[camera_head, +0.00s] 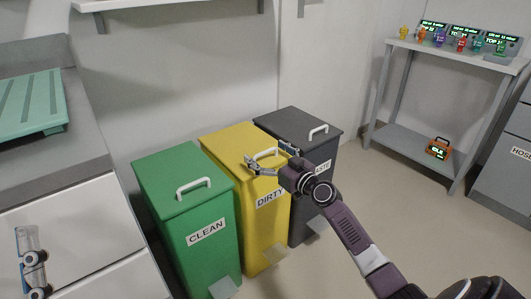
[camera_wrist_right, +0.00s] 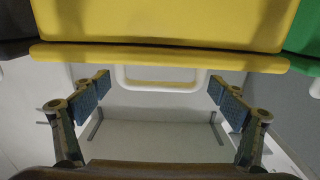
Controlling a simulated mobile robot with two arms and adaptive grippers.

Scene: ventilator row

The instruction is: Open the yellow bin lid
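The yellow bin (camera_head: 262,220), labelled DIRTY, stands between a green and a dark grey bin. Its yellow lid (camera_head: 228,139) is down, with a white handle (camera_head: 265,153) on top. My right gripper (camera_head: 270,156) is at this handle with its fingers spread. In the right wrist view the fingers (camera_wrist_right: 160,92) are wide apart, and the white handle (camera_wrist_right: 165,84) shows between them below the yellow lid edge (camera_wrist_right: 160,57). No finger visibly touches it. My left gripper (camera_head: 28,240) is at the lower left, in front of the drawers; its finger gap is unclear.
The green CLEAN bin (camera_head: 190,225) is on the left and the dark grey bin (camera_head: 300,127) on the right, both lids down. A counter with a green tray (camera_head: 30,105) is at the left. A shelf table (camera_head: 440,50) with small coloured items stands back right. Floor between is clear.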

